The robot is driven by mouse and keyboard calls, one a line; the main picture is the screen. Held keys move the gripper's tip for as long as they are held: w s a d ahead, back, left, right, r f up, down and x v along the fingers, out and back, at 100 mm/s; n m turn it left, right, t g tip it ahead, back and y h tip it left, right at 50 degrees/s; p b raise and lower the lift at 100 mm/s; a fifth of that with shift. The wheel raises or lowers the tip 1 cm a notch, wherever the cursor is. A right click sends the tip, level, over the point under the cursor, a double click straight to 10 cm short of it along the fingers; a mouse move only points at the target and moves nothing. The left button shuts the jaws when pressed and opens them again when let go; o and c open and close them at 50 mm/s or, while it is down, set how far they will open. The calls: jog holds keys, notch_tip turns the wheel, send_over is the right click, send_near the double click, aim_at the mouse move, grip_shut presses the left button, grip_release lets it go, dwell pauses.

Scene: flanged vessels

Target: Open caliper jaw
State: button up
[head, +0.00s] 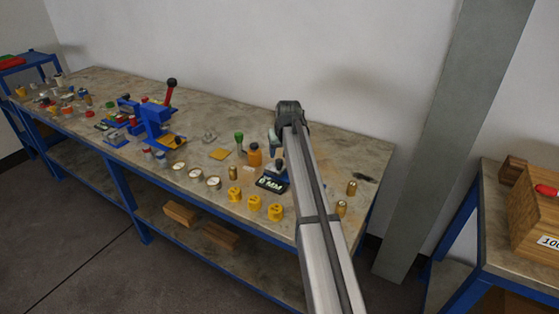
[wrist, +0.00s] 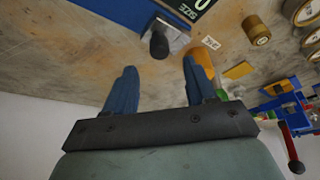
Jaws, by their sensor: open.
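The caliper is a blue-bodied gauge with a dark readout (head: 271,183) on the bench, partly hidden by my arm in the head view. In the wrist view its blue body (wrist: 118,10) lies at the top, with a black display reading "SIZE". A metal jaw part (wrist: 174,36) sticks out from the body and carries a black knob (wrist: 159,46). My gripper (wrist: 160,66) is open and empty. The knob appears between and just beyond its two blue fingertips, with gaps on both sides. In the head view my gripper (head: 275,142) hangs above the caliper.
An orange bottle (head: 254,156) and a green-topped piece (head: 239,142) stand close left of the caliper. Brass pieces (head: 352,187) stand at right. A blue press (head: 155,120) stands farther left.

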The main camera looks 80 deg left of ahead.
aim_at(279, 161)
jog(key=x, duration=0.6)
jog(key=shift+a+f, duration=0.15)
jog(key=shift+f, duration=0.05)
jog(key=shift+c, duration=0.5)
grip_shut()
